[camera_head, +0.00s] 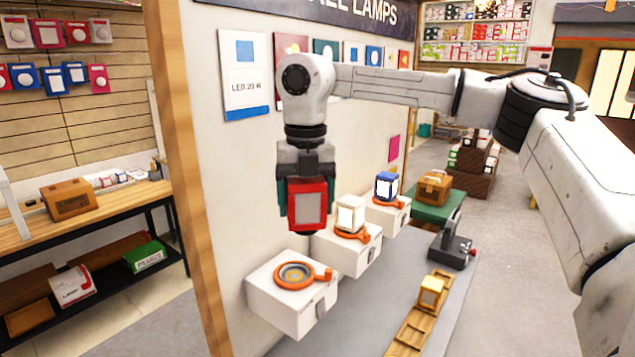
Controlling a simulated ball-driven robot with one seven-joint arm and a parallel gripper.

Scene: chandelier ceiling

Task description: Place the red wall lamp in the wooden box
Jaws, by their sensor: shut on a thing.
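The red wall lamp (309,212), a red frame with a pale grey panel, is held upright in my gripper (306,192). My gripper points down with its fingers shut on the lamp's sides. The lamp hangs above a white wall bracket (292,310) with an empty orange ring (296,274) on top. A lidded wooden box (434,187) sits farther back on a green stand (428,213), to the right of my gripper. Its lid looks closed, but it is small in view.
Two more white brackets hold a white lamp (350,215) and a blue lamp (386,186). A wooden rack (408,339) with a yellowish block (431,293) and a dark device (452,247) rest on the grey counter. Another wooden box (70,199) stands on the left bench.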

